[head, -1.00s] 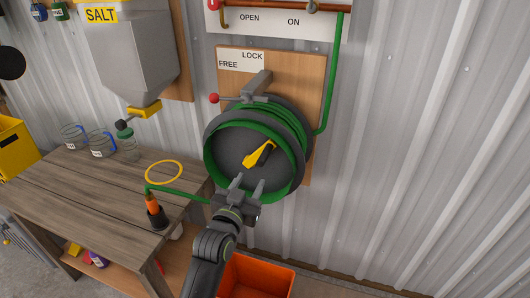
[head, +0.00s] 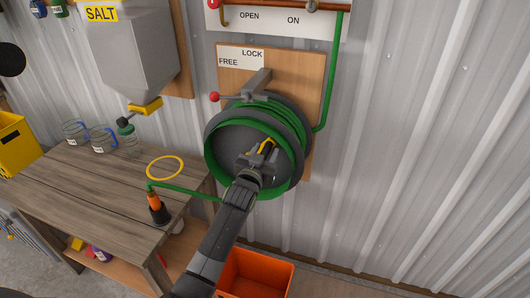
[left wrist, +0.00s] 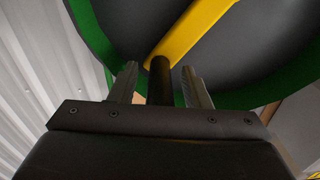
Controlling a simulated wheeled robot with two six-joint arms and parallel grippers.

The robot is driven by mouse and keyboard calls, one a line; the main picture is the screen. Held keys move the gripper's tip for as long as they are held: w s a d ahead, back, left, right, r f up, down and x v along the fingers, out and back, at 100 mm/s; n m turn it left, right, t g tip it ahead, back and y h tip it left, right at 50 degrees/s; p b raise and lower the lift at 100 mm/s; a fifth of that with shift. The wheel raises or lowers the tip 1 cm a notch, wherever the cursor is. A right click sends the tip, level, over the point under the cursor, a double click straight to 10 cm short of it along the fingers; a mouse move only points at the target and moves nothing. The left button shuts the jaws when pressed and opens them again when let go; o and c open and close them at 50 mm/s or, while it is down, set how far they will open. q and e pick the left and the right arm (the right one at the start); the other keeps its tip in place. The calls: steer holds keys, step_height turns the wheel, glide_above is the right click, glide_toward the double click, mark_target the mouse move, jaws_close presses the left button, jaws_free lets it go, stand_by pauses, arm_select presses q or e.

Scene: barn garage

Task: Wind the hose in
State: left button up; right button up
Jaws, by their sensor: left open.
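The hose reel (head: 230,148) is a dark round drum on a wooden wall board, with green hose (head: 272,110) wound on it. Its yellow crank (head: 266,147) is on the drum's face, and in the left wrist view the crank (left wrist: 195,28) ends in a dark handle (left wrist: 160,80). My left gripper (head: 257,158) is at the crank; in the left wrist view its open fingers (left wrist: 158,82) stand on both sides of the handle. The hose's loose end runs to an orange nozzle (head: 154,202) in a dark holder on the bench. My right gripper is out of view.
A red-knobbed lever (head: 214,97) sits by the FREE and LOCK labels above the reel. A wooden bench (head: 90,190) at left holds jars and a yellow ring (head: 164,167). An orange crate (head: 265,275) stands below. The wall at right is clear.

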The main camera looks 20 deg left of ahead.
arm_select(q)
jaws_close()
stand_by(0.4)
steer(key=shift+f, duration=0.15)
steer(key=d+f+m+b, duration=0.4)
steer(key=f+m+b, duration=0.2)
steer(key=f+m, duration=0.2)
steer(key=shift+f+m, duration=0.4)
steer(key=shift+f, duration=0.05)
steer(key=shift+s+f, duration=0.1)
stand_by(0.5)
jaws_free()
